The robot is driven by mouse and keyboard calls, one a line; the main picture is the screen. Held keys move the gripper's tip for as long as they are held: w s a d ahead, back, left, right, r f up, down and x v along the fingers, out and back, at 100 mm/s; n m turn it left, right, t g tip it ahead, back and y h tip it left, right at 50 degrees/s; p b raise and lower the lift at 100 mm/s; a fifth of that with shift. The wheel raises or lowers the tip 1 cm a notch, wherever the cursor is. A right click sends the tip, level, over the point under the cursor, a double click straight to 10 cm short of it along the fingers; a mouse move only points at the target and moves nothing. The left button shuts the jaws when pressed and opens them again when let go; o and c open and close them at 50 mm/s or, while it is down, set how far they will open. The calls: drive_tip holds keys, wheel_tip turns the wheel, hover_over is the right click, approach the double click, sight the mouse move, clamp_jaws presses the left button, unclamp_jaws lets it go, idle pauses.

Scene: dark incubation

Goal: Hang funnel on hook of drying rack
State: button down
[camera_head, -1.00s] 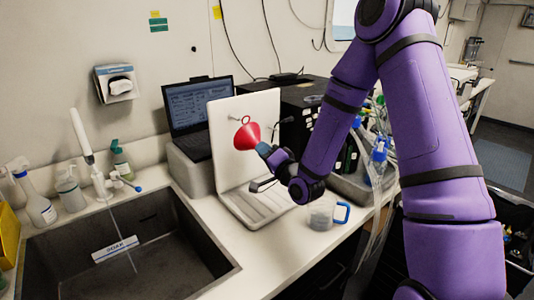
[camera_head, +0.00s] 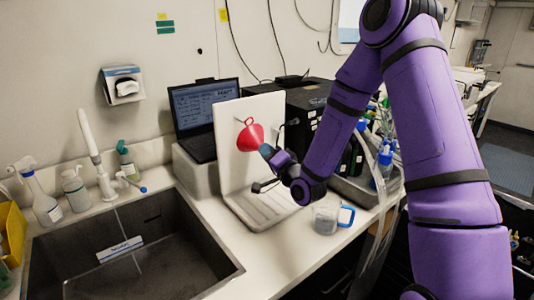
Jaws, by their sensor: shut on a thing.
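The red funnel (camera_head: 250,137) is in front of the upright white panel of the drying rack (camera_head: 228,165), with a small ring at its top. A hook (camera_head: 240,121) sticks out of the panel close to that ring. I cannot tell whether the ring is around the hook or just in front of it. My gripper (camera_head: 266,150) reaches in from the right and is shut on the funnel's lower right edge. Its fingertips are small and partly hidden in this view.
A clear jug with a blue handle (camera_head: 331,216) stands on the counter right of the rack. A laptop (camera_head: 207,118) is behind the rack. A dark sink (camera_head: 133,245) lies at the left. Bottles (camera_head: 383,160) stand behind my arm.

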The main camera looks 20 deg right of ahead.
drive_tip(key=shift+x, duration=0.8)
idle(0.7)
drive_tip(key=shift+w+a+f, duration=0.25)
drive_tip(key=shift+w+f, duration=0.15)
drive_tip(key=shift+w, duration=0.3)
drive_tip(key=shift+w+a+f, duration=0.2)
drive_tip(key=shift+w+f, duration=0.2)
drive_tip(key=shift+w, duration=0.3)
idle(1.4)
idle(0.4)
drive_tip(key=shift+c, duration=2.3)
unclamp_jaws()
drive_tip(key=r+v, duration=0.1)
drive_tip(key=v, duration=0.6)
drive_tip(key=shift+f, duration=0.3)
